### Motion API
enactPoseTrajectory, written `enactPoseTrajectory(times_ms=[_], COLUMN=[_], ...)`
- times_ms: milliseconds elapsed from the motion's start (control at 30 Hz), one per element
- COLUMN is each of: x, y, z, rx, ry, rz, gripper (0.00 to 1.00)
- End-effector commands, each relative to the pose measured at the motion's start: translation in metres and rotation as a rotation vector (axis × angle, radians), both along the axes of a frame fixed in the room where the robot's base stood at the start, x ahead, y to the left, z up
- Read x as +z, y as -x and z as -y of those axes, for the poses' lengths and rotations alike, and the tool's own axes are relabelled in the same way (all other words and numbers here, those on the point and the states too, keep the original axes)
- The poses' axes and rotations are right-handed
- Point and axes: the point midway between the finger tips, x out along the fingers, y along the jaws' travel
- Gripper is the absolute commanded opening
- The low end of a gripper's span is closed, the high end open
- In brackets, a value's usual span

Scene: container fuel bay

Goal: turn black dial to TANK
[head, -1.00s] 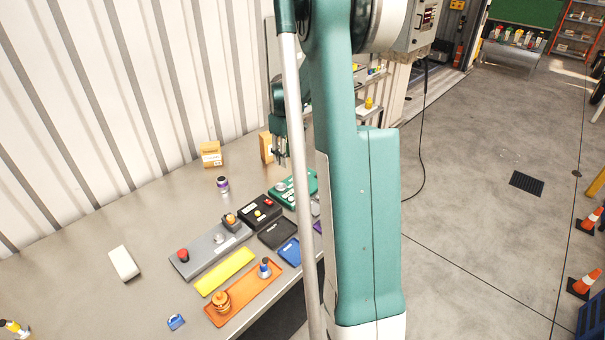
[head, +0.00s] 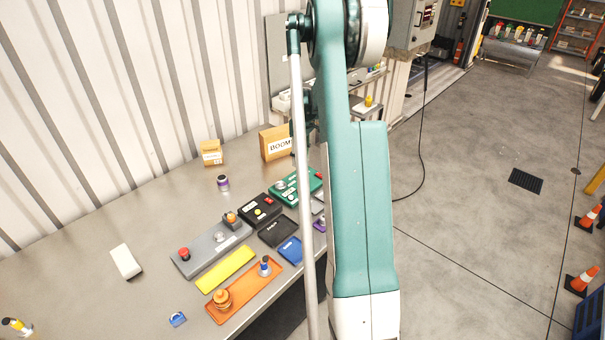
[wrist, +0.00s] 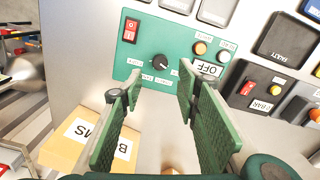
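The black dial (wrist: 160,61) is a round knob on a green panel (wrist: 185,52) in the wrist view. Small white labels ring it on the near side; their words appear upside down and are too small to read. My gripper (wrist: 160,84) is open and empty. Its two green-padded fingers stand apart on either side of the dial's line, and the dial shows between and beyond the tips, with no visible contact. In the head view the green panel (head: 290,190) lies on the bench; my arm and a pole largely hide the gripper there.
The panel also carries a red switch (wrist: 131,30), an orange button (wrist: 200,48) and an OFF label (wrist: 207,68). A cardboard box (wrist: 88,143) stands close by the left finger. A black box (wrist: 258,90) with buttons adjoins on the right. Bare bench (head: 95,220) lies left.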

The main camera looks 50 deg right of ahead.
Motion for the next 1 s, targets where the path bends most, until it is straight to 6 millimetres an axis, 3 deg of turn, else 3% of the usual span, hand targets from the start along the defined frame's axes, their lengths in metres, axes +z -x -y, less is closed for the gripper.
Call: enactPoseTrajectory(times_ms=[267, 800, 1000], x=[-0.011, -0.067, -0.076], y=[0.0, 0.0, 0.0], z=[0.0, 0.0, 0.0], rx=[0.0, 0.0, 0.0], ry=[0.0, 0.0, 0.0], rz=[0.0, 0.0, 0.0], gripper=[0.32, 0.32, 0.32])
